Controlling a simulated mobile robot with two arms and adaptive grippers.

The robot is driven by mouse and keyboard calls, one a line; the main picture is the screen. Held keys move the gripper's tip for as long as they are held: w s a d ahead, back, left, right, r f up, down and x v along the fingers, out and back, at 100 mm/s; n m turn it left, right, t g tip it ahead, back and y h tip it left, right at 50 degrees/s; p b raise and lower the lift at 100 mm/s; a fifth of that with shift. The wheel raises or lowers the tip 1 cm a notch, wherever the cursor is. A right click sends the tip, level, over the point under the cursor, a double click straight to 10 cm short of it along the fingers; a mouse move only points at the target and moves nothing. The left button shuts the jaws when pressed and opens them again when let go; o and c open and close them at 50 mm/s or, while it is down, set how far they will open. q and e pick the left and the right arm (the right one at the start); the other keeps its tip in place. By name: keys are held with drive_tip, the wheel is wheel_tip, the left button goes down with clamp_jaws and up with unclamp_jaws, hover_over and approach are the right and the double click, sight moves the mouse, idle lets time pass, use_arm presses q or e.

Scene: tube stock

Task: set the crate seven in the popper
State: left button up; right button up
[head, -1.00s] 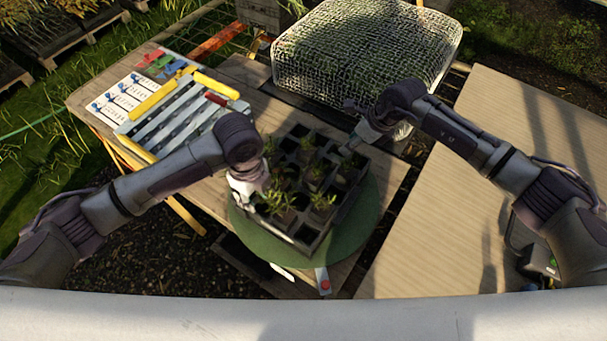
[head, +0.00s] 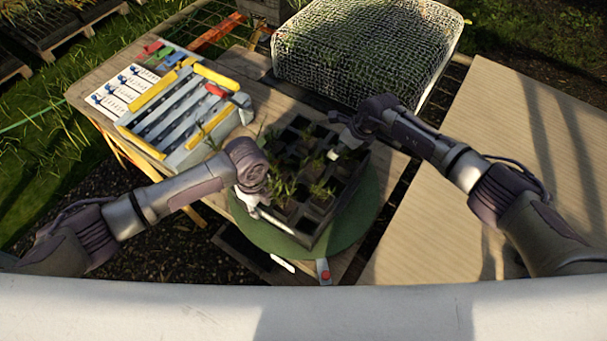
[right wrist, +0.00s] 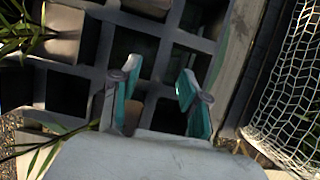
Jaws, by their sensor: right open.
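A dark crate (head: 313,236) with square cells sits on a round green plate. Several cells hold small green plants, others look empty. My left gripper (head: 252,208) is at the crate's left side; my arm partly hides it and I cannot tell whether its fingers are open or touching. My right gripper (head: 335,152) is over the crate's far right part. In the right wrist view its teal-padded fingers (right wrist: 158,78) are apart above dark cells, with nothing held between them. No number shows on the crate, and I cannot tell for sure which thing is the popper.
The round green plate (head: 352,226) lies on a wooden table. A blue-grey frame with yellow bars (head: 182,112) stands at the left, beside white labelled cards (head: 118,90). A white mesh cover (head: 365,45) stands behind. A bare wooden board (head: 470,200) is at the right.

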use_arm(q)
drive_tip(key=shift+f, duration=2.2)
use_arm(e)
drive_tip(key=shift+x, duration=2.25)
use_arm(q)
drive_tip(key=c, duration=0.5)
use_arm(e)
drive_tip(key=c, duration=0.5)
use_arm(q)
clamp_jaws()
use_arm(e)
clamp_jaws()
